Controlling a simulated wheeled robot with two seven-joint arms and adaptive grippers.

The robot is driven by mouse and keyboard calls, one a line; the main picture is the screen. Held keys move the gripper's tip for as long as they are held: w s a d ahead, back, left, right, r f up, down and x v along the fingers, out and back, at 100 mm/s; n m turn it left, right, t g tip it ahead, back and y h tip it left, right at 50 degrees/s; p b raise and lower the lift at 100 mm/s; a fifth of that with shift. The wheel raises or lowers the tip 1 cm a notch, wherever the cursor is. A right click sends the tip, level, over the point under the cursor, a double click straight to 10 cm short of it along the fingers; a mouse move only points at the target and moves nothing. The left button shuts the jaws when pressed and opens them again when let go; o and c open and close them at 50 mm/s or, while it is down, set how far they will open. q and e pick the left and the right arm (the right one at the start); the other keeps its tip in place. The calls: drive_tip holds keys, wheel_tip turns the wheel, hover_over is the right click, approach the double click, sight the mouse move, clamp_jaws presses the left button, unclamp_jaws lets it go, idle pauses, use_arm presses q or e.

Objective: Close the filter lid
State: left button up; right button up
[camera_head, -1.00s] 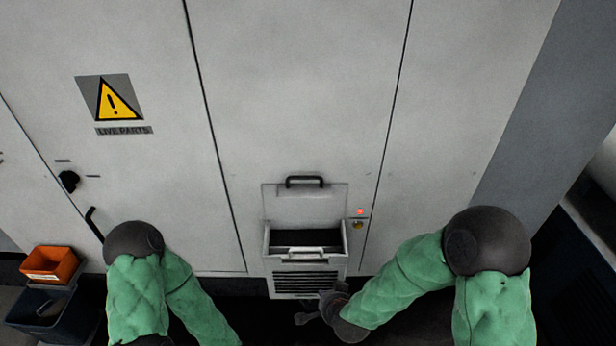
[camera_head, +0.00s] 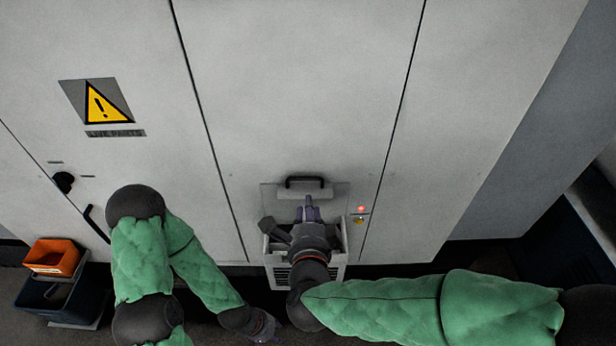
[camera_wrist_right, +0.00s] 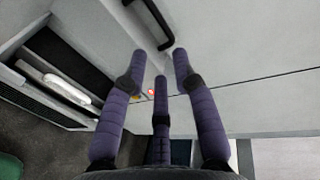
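The filter lid (camera_head: 274,196) is a grey plate standing raised against the cabinet, with a dark handle (camera_head: 306,181) at its top edge. In the right wrist view the handle (camera_wrist_right: 152,22) is just beyond the fingertips. The filter box (camera_head: 338,268) is open below the lid and partly hidden by my right arm. My right gripper (camera_head: 309,208) is in front of the lid, below its handle. Its fingers (camera_wrist_right: 160,62) are spread with nothing between them. I cannot tell whether they touch the lid. My left gripper (camera_head: 264,328) hangs low, left of the box; its fingers are unclear.
A red light (camera_head: 361,208) and a yellow knob (camera_head: 360,220) are right of the lid. An orange bin (camera_head: 54,258) sits above a dark bin (camera_head: 55,298) at the left. A black door handle (camera_head: 97,224) sticks out near my left arm. The cabinet face above the lid is clear.

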sight(308, 193)
drive_tip(key=x, duration=1)
drive_tip(key=shift+w+f+b, duration=0.15)
drive_tip(key=shift+w+b, duration=0.1)
drive_tip(key=shift+b, duration=0.15)
clamp_jaws()
